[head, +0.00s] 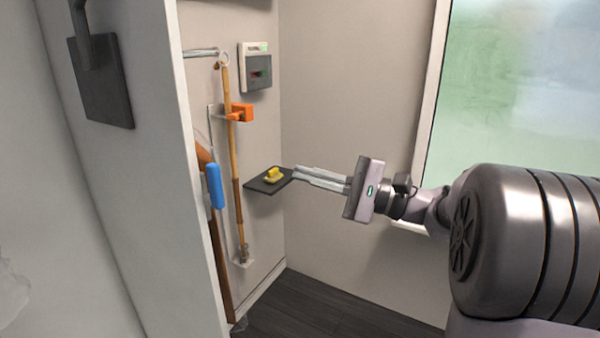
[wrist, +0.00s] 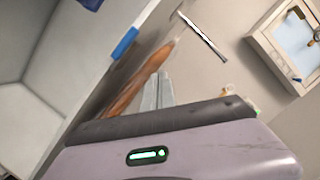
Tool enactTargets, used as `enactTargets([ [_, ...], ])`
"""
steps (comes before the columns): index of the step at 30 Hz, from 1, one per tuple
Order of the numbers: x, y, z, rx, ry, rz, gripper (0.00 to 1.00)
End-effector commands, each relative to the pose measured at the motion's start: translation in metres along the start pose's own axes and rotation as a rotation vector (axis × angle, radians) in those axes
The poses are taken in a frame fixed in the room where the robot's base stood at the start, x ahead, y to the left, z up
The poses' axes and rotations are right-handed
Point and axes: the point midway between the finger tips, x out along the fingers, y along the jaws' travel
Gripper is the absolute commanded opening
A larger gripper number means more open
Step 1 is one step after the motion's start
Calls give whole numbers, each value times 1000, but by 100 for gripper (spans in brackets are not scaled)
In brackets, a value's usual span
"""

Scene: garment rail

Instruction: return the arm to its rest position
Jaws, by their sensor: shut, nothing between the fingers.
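My gripper (head: 297,173) is in the head view with its long pale fingers pointing left. The fingers are together with nothing between them. Their tips appear at the right edge of a small dark shelf (head: 256,187); I cannot tell whether they touch it. A small yellow object (head: 273,175) sits on that shelf, just left of the fingertips. My arm reaches in from the right. In the wrist view the fingers (wrist: 157,92) show as a narrow grey pair above the gripper body, and their tips are hard to make out.
A tan pole (head: 234,160) hangs upright by the wall, with an orange clip (head: 241,112) at it. A blue handle (head: 214,186) is left of it. A grey box (head: 256,66) is on the wall. A pale partition (head: 130,170) stands left. The dark floor (head: 330,315) below is clear.

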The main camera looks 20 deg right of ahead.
Motion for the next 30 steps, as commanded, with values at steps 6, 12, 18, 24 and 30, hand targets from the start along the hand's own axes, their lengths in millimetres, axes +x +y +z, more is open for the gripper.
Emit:
enactTargets([
  [6, 0, 0, 0, 0, 0, 0, 0],
  [12, 18, 26, 18, -8, 2, 108, 0],
  [18, 34, 193, 108, -197, 87, 745, 0],
  [24, -55, 291, 129, -783, 284, 1218, 0],
  [30, -76, 290, 122, -1044, 352, 1261, 0],
])
